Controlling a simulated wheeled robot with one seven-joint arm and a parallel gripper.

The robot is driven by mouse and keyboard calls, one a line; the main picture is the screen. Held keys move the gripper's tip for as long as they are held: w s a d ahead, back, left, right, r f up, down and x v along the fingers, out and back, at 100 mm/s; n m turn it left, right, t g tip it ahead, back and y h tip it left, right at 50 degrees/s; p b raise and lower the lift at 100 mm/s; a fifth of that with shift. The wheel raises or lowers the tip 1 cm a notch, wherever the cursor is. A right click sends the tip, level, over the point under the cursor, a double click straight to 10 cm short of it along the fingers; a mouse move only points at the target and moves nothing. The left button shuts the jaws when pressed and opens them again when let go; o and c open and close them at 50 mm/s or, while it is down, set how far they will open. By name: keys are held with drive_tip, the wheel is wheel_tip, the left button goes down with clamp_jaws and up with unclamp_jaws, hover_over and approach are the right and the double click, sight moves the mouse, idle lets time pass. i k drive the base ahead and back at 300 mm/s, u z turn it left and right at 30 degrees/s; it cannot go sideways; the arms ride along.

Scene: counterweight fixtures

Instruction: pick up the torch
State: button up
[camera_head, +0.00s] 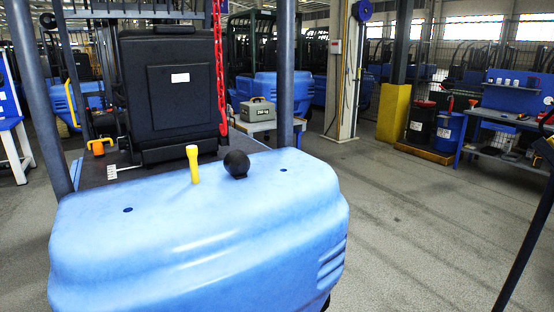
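A slim yellow object with a wider top, which looks like the torch (193,165), stands upright on the light blue counterweight (200,230) of a forklift. It stands near the counterweight's back edge, left of a black ball (237,163). The two are apart. My gripper is not clearly in view, and dark parts at the right edge are too cut off to identify.
Behind stands a black seat (180,85) between dark posts. An orange object (100,146) lies left of it. A grey weight box (258,110) sits on a stand behind. A blue workbench (500,120) is at right. Open floor (420,220) lies right of the counterweight.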

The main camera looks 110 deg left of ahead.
sight(192, 151)
drive_tip(key=u, duration=4)
drive_tip(key=i, duration=0.4)
